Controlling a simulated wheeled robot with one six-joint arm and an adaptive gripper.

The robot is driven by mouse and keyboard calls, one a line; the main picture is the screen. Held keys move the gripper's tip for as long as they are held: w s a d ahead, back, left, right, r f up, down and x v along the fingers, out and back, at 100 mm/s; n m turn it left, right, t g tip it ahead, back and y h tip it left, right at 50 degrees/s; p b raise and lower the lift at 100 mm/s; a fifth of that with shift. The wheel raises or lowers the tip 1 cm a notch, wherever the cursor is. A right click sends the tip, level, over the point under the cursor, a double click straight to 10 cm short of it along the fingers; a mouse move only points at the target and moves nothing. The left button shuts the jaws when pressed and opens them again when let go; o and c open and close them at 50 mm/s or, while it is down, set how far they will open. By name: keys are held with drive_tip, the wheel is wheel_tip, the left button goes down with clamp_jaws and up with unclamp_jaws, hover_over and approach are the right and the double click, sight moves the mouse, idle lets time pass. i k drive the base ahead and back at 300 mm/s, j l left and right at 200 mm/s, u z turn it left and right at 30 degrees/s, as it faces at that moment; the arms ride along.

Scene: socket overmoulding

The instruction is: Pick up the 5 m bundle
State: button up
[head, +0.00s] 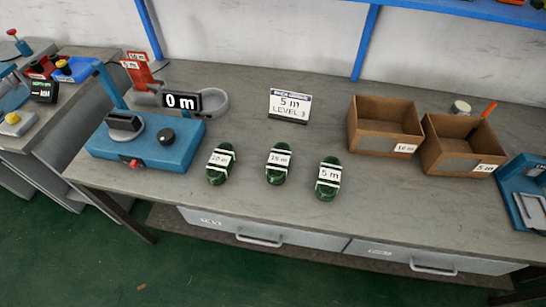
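Three green cable bundles lie in a row near the front of the grey bench in the head view. The 5 m bundle (328,177) is the rightmost, with white bands and a label reading 5 m. The middle bundle (279,163) and the left bundle (220,163) look alike, but their labels are too small to read with certainty. The 5 m bundle lies apart from the middle one, with nothing on top of it. My gripper is not in view.
A sign (290,105) reading 5 m, level 3 stands behind the bundles. Two cardboard boxes (364,141) (447,165) stand to the right, the nearer labelled 5 m. A blue machine (170,152) and a 0 m display (182,101) are left. Bare bench (390,205) lies right of the bundles.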

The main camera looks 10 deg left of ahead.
sight(329, 179)
drive_tip(key=l, duration=0.7)
drive_tip(key=i+l+u, duration=0.1)
drive_tip(key=l, duration=0.65)
